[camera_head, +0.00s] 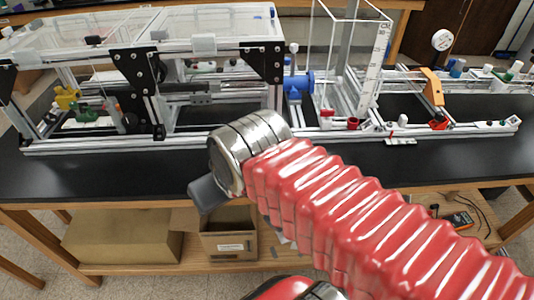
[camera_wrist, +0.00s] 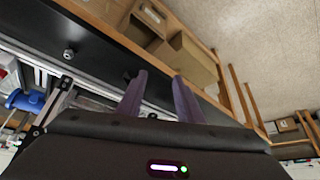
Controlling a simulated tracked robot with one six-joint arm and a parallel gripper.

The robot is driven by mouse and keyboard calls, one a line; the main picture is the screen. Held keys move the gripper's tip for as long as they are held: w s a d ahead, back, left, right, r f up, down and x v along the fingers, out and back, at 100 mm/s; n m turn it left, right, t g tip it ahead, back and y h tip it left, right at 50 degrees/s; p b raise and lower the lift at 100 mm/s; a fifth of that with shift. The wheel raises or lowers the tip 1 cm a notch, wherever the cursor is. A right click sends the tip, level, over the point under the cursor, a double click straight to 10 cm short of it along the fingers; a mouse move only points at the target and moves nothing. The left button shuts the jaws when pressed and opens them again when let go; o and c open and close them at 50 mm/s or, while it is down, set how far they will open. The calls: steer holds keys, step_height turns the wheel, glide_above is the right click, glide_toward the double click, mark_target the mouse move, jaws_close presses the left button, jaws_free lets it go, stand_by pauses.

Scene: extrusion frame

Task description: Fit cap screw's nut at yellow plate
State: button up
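A yellow-orange upright plate (camera_head: 432,87) stands on the rails at the right of the bench. A smaller yellow part (camera_head: 66,97) sits inside the frame at the far left; I cannot tell which is the task's plate. A small silver piece (camera_wrist: 68,54) lies on the black bench top in the wrist view, possibly a nut or screw. A small dark piece (camera_wrist: 127,76) is near my left finger, too unclear to name. My gripper (camera_wrist: 160,76) is open, with nothing seen between its two fingers.
The aluminium extrusion frame (camera_head: 150,150) runs along the back of the black bench top (camera_head: 110,180). A blue valve-like part (camera_head: 298,86) and a clear column (camera_head: 345,60) stand mid-frame. Cardboard boxes (camera_head: 228,232) sit on the shelf below. The front strip of bench is mostly clear.

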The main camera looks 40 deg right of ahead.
steer(key=shift+w+a, duration=0.25)
steer(key=shift+w, duration=0.15)
steer(key=w+d+n+g, duration=0.2)
steer(key=w+d, duration=0.2)
steer(key=d, duration=0.9)
steer(key=w+d+n+g, duration=0.2)
steer(key=w+d, duration=0.2)
steer(key=d, duration=1)
steer(key=shift+w+d+f+n+y, duration=0.3)
steer(key=shift+w+f, duration=0.1)
steer(key=shift+f, duration=0.15)
